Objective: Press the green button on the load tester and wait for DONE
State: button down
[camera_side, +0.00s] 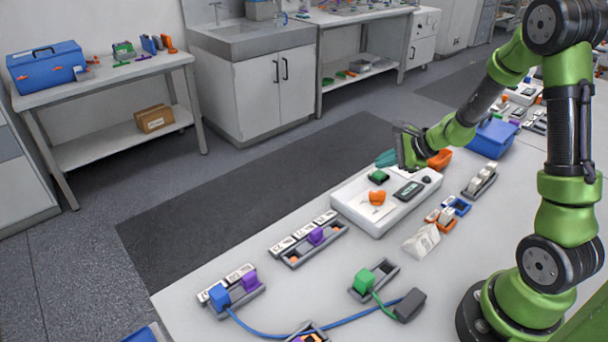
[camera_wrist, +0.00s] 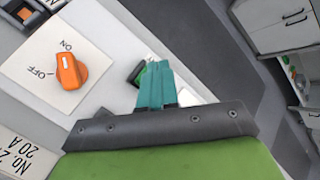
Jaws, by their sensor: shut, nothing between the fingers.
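The load tester (camera_side: 351,205) is a flat white box on the table. Its green button (camera_side: 378,175) sits on a dark base near the back edge. My gripper (camera_side: 384,160) is above and just behind the button, with its teal fingers shut and empty. In the wrist view the shut fingers (camera_wrist: 154,68) cover most of the green button (camera_wrist: 138,73). I cannot tell whether they touch it. The dark display (camera_side: 409,191) is too small to read. An orange knob (camera_wrist: 68,71) has ON and OFF labels; its marked end faces ON.
A green block (camera_side: 364,281) and a dark block (camera_side: 410,305) with cables lie in front.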

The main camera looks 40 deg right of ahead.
aim_at(383, 175)
jog(key=shift+f, duration=0.1)
dwell(0.6)
jog(key=shift+f, duration=0.35)
jog(key=shift+f, duration=0.5)
dwell(0.7)
jog(key=shift+r, duration=0.95)
jog(key=shift+r, duration=0.1)
jog(key=shift+r, duration=2.4)
